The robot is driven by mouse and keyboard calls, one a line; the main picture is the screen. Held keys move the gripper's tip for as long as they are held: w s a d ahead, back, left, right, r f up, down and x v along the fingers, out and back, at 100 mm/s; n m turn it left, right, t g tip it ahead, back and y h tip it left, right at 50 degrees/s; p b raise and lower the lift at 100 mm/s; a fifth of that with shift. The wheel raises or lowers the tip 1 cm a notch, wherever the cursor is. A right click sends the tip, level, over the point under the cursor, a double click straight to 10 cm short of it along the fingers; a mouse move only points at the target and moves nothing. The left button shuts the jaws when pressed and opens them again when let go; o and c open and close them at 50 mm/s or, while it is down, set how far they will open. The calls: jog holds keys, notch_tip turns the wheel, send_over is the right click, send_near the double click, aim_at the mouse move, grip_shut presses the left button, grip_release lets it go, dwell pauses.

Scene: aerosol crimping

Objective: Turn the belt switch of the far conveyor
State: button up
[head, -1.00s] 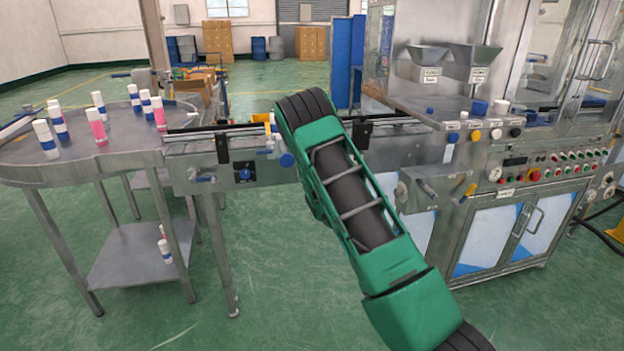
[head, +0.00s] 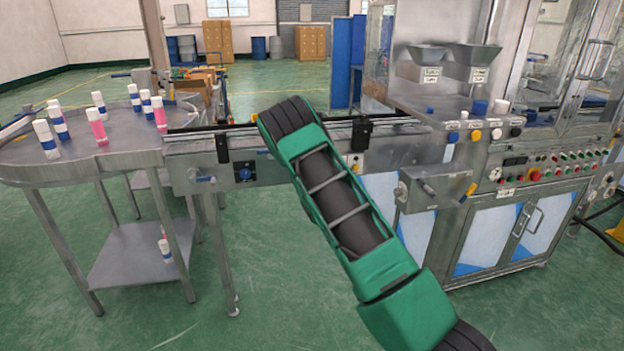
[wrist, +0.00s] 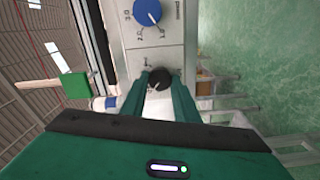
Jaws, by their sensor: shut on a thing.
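In the wrist view a black knob (wrist: 160,76) sits on a light grey panel (wrist: 174,55), with small markings around it. My gripper (wrist: 159,84) has its two green fingers on either side of this knob and is shut on it. A larger blue dial (wrist: 147,13) with printed marks is on the same panel, just beyond the knob. In the head view my green and black arm reaches toward the conveyor (head: 400,128) and hides my gripper and the black knob.
A round steel table (head: 100,165) with several bottles stands at the left. A blue knob (head: 245,174) shows on the conveyor's front. The steel machine (head: 505,235) with buttons stands at the right. Green floor (head: 265,280) is clear in front.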

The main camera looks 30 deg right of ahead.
jog(key=shift+a+f, duration=0.2)
jog(key=shift+f, duration=0.05)
jog(key=o, duration=1)
jog(key=shift+c, duration=0.2)
jog(key=shift+o, duration=0.5)
jog(key=shift+d+r, duration=0.1)
jog(key=v, duration=1)
jog(key=shift+s, duration=0.25)
jog(key=shift+d+r, duration=0.1)
